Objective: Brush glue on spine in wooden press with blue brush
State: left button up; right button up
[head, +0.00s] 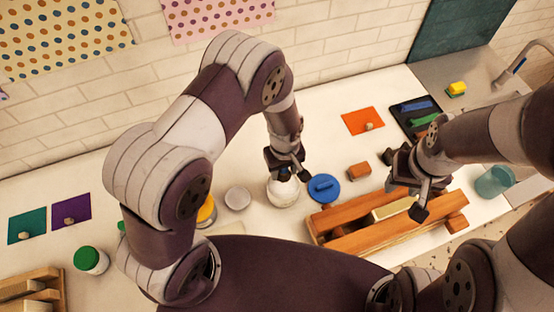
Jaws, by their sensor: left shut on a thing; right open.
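The wooden press (347,212) lies on the counter at the right, with a pale cream spine (393,210) between its orange-brown bars. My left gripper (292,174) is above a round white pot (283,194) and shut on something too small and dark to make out. A blue round lid (323,189) with a raised handle lies just right of the pot. My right gripper (412,196) is open over the right part of the press, close to the spine; contact cannot be told. A blue long item (418,105), perhaps a brush, lies on a dark tray.
The dark tray (402,112) also bears a green item. A small brown block (359,171) lies behind the press, and a teal cup (494,181) stands right of it.

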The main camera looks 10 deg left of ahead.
pick_arm(q)
jog(key=shift+w+f+b, duration=0.15)
jog(key=shift+f+b, duration=0.35)
jog(key=shift+f, duration=0.3)
jog(key=b, duration=0.4)
send_over(283, 186)
notch_tip(283, 186, down, 4)
jog(key=shift+f, duration=0.1)
jog(key=shift+w+f, duration=0.1)
jog(key=shift+f, duration=0.15)
jog(key=shift+r, duration=0.1)
jog(key=shift+f, duration=0.4)
jog(key=shift+f+b, duration=0.2)
jog(key=shift+b, duration=0.1)
jog(key=shift+r, duration=0.15)
dwell(0.3)
